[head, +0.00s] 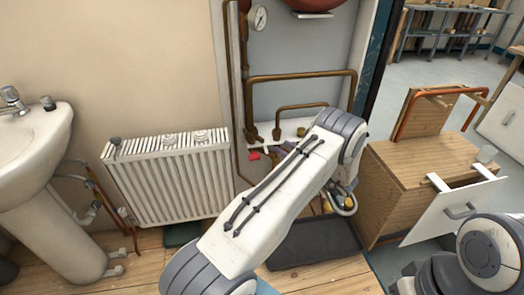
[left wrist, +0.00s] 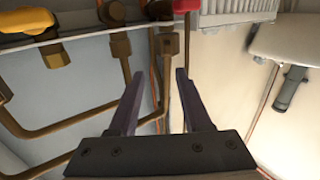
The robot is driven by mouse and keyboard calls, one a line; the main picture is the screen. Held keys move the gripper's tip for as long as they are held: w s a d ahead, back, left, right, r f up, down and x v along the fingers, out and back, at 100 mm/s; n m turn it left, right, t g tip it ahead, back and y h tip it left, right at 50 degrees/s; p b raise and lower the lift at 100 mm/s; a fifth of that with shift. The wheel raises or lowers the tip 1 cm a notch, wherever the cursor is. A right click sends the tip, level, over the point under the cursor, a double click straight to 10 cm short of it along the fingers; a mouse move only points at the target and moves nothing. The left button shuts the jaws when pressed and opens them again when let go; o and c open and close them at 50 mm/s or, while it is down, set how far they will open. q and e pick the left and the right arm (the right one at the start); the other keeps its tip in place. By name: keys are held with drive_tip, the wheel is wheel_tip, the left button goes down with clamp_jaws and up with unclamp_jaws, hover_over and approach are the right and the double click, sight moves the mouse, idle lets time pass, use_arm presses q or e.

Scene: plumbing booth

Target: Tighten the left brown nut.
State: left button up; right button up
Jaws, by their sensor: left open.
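A brown nut (head: 252,134) sits at the left end of the white manifold ledge, at the foot of a copper pipe. A second brown nut (head: 277,134) is to its right. In the left wrist view, where the scene looks upside down, a brown nut (left wrist: 168,44), apparently the left one, lies just beyond the fingertips, and another brown nut (left wrist: 120,45) is to its left. My left gripper (left wrist: 157,76) is open, its two dark fingers apart with nothing held between them. In the head view my left arm hides most of this gripper. My right gripper is out of view.
A red valve handle (head: 254,156) hangs below the ledge and shows in the wrist view (left wrist: 186,5). A yellow handle (left wrist: 28,20) is nearby. A white radiator (head: 170,180) stands left, a wooden cabinet (head: 400,180) right, and a dark tray (head: 315,243) on the floor.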

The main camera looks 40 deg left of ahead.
sight(264, 139)
use_arm(q)
drive_tip(key=shift+g, duration=0.3)
drive_tip(key=a, duration=0.7)
drive_tip(key=a+b, duration=0.1)
drive_tip(key=a, duration=0.3)
drive_tip(key=shift+f, duration=0.25)
clamp_jaws()
